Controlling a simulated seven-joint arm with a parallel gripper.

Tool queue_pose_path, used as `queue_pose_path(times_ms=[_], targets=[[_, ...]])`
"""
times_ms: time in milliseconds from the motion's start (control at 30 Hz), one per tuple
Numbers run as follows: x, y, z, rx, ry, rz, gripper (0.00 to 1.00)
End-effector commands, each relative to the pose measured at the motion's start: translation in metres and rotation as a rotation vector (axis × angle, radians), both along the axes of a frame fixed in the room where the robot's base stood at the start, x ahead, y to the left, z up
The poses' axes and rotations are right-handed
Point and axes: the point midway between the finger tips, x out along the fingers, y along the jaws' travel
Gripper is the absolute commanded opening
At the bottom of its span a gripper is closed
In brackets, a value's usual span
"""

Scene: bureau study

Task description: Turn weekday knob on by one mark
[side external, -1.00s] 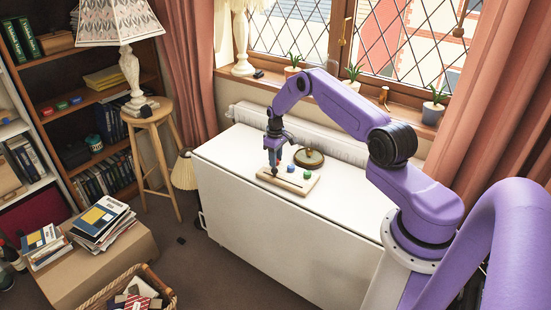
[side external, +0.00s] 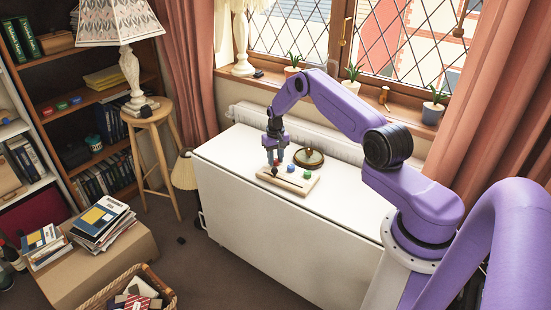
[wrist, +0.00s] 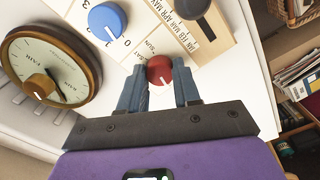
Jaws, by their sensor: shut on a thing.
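A pale wooden board (side external: 297,186) with coloured knobs and a dark slider lies on the white cabinet top. In the wrist view its red knob (wrist: 160,70) sits between the two fingertips of my gripper (wrist: 160,80), beside small printed day letters. Its white mark points down and slightly right in that view. My gripper (side external: 274,160) is shut on the red knob, upright over the board's left end in the side view. The fingers partly hide that knob there.
A blue knob (wrist: 107,21) and a dark slider knob (wrist: 188,8) are on the board close by. A green knob (side external: 306,174) is at its right. A round brass-rimmed weather dial (side external: 309,157) stands just behind. The cabinet top (side external: 350,190) is clear to the right.

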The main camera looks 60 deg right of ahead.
Motion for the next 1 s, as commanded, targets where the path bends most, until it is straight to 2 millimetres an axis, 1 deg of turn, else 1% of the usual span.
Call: queue_pose_path(times_ms=[233, 667, 700, 767, 800, 1000], targets=[[0.0002, 0.0000, 0.0001, 0.000, 0.000, -0.070, 0.02], [0.0002, 0.0000, 0.0001, 0.000, -0.001, -0.081, 0.02], [0.0003, -0.0001, 0.0002, 0.000, -0.001, -0.081, 0.35], [0.0002, 0.0000, 0.0001, 0.000, -0.001, -0.081, 0.55], [0.0002, 0.0000, 0.0001, 0.000, -0.001, -0.081, 0.58], [0.0002, -0.0001, 0.0001, 0.000, -0.001, -0.081, 0.58]])
